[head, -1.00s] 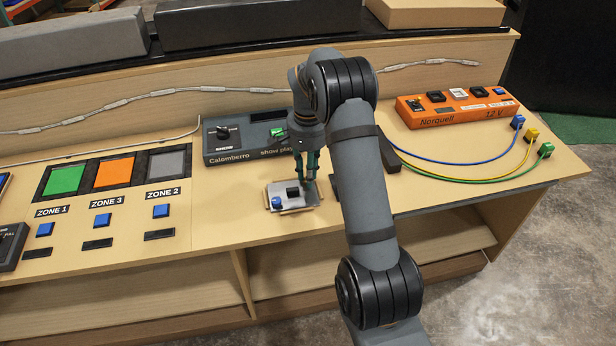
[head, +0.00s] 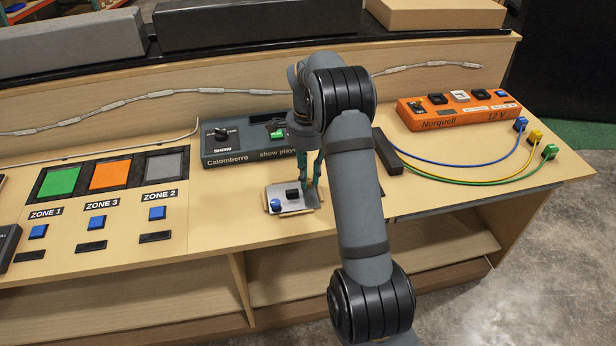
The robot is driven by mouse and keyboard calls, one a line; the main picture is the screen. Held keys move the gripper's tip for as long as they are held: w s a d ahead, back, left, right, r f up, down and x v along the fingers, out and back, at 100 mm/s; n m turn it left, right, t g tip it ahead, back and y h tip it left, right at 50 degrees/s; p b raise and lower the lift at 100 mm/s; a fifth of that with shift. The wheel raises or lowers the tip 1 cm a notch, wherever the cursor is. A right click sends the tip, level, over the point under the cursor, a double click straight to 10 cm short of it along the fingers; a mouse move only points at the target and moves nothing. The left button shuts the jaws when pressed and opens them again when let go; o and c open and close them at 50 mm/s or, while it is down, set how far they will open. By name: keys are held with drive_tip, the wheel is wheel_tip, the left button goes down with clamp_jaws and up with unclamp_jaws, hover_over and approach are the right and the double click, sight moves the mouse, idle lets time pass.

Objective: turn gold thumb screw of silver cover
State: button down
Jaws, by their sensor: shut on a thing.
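The silver cover (head: 283,203) is a small flat plate on the wooden desk, in front of the grey show player. It carries a blue knob (head: 276,205) at its left and a black block (head: 292,194). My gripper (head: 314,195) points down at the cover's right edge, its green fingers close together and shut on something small. The gold thumb screw is not seen apart from the fingers, which cover that spot; the grip appears to be on it.
The grey show player (head: 228,158) stands close behind the cover. A dark bar (head: 387,152) lies right of my gripper.

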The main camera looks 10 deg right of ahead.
sight(308, 182)
drive_tip(key=shift+w+a+r, duration=0.1)
drive_tip(key=shift+w+r, duration=0.1)
drive_tip(key=shift+r, duration=0.05)
idle(0.3)
drive_tip(key=c, duration=1.9)
unclamp_jaws()
drive_tip(key=shift+c, duration=0.2)
drive_tip(key=o, duration=0.4)
drive_tip(key=shift+s+f, duration=0.15)
drive_tip(key=shift+s, duration=0.05)
drive_tip(key=shift+r, duration=4.05)
